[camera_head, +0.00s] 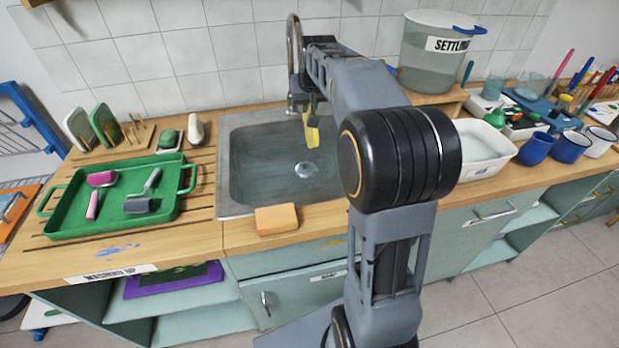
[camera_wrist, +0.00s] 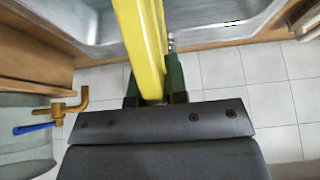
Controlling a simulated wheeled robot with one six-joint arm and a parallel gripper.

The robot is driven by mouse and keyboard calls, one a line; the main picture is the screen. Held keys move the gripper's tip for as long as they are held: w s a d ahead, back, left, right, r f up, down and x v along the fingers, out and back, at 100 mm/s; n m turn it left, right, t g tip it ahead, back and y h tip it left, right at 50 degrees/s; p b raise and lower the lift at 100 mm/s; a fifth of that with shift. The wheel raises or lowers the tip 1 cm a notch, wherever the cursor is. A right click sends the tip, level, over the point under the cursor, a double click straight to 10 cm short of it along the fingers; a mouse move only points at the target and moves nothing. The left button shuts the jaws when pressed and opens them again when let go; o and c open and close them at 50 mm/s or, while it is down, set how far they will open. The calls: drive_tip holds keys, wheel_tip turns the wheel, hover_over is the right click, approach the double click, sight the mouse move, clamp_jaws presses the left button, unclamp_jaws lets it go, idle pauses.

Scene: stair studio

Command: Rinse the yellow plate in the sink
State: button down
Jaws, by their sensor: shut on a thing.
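The yellow plate (camera_head: 312,136) hangs on edge over the metal sink (camera_head: 240,180), near its back and just right of the tap (camera_head: 293,62). My gripper (camera_head: 313,105) is shut on the plate's upper part, partly hidden by my arm. In the wrist view the plate (camera_wrist: 138,40) is seen edge-on between the two dark green fingers of my gripper (camera_wrist: 155,88). The sink rim (camera_wrist: 220,38) shows behind it. I cannot tell whether water is running. The drain (camera_head: 306,169) is visible below the plate.
An orange sponge (camera_head: 277,219) lies at the sink's front edge. A green tray (camera_head: 75,224) with rollers is left. A white basin (camera_head: 487,148) stands right, behind my arm. A settling bucket (camera_head: 432,68) stands on a shelf. In the wrist view a brass tap (camera_wrist: 65,107) juts out at left.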

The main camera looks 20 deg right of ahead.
wheel_tip(320, 180, up, 4)
drive_tip(key=p, duration=0.3)
drive_tip(key=shift+r+p, duration=0.1)
drive_tip(key=shift+p, duration=0.25)
idle(0.7)
